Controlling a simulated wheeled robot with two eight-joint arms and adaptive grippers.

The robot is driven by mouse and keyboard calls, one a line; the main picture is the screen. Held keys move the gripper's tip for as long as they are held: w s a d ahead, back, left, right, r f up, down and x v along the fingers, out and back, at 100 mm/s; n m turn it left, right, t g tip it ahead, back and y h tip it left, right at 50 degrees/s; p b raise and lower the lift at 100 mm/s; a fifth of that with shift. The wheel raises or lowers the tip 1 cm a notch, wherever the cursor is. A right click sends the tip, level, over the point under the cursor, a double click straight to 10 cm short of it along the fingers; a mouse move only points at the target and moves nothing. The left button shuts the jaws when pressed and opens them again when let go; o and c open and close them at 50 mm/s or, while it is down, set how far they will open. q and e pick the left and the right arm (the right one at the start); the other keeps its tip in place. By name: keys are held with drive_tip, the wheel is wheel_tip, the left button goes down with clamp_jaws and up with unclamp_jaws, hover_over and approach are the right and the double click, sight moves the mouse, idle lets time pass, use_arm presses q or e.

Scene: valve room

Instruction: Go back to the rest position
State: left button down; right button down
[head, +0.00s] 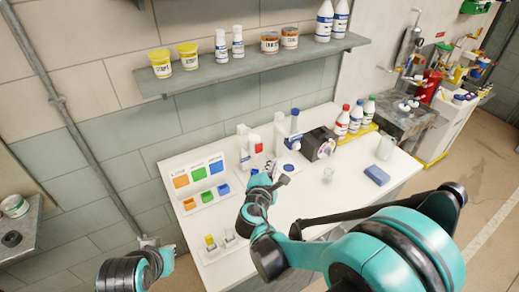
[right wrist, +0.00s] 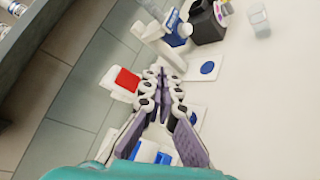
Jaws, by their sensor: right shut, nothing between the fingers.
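My right gripper (head: 272,180) is over the white table (head: 318,205), near its middle. In the right wrist view the right gripper (right wrist: 160,84) has its fingers together with nothing between them. It is close to a white stand with a red panel (right wrist: 127,79) and a white plate with a blue disc (right wrist: 207,67). How high it is above the table is hard to tell.
A colour board (head: 199,174) with small bins (head: 208,197) stands left of the right gripper. A dark machine (head: 318,143), several bottles (head: 342,121) and a blue block (head: 377,175) are behind and to the right. A shelf (head: 256,60) hangs above. The table's right front is mostly clear.

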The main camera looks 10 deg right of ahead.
idle(0.5)
drive_tip(key=s+d+f+m+g+y+b, duration=0.1)
drive_tip(key=s+d+f+m+g+b, duration=0.25)
drive_tip(key=s+d+m, duration=0.5)
drive_tip(key=s+a+f+m+g+y+b, duration=0.1)
drive_tip(key=s+f+m+g+y, duration=0.1)
drive_tip(key=s+m, duration=0.3)
drive_tip(key=s+a+f+m+g+y+b, duration=0.1)
drive_tip(key=s+a+f+m+y, duration=0.1)
drive_tip(key=s+m, duration=0.4)
drive_tip(key=s+f, duration=0.1)
drive_tip(key=s, duration=0.2)
drive_tip(key=shift+s+g+y, duration=0.35)
drive_tip(key=shift+y, duration=0.05)
drive_tip(key=shift+m, duration=0.25)
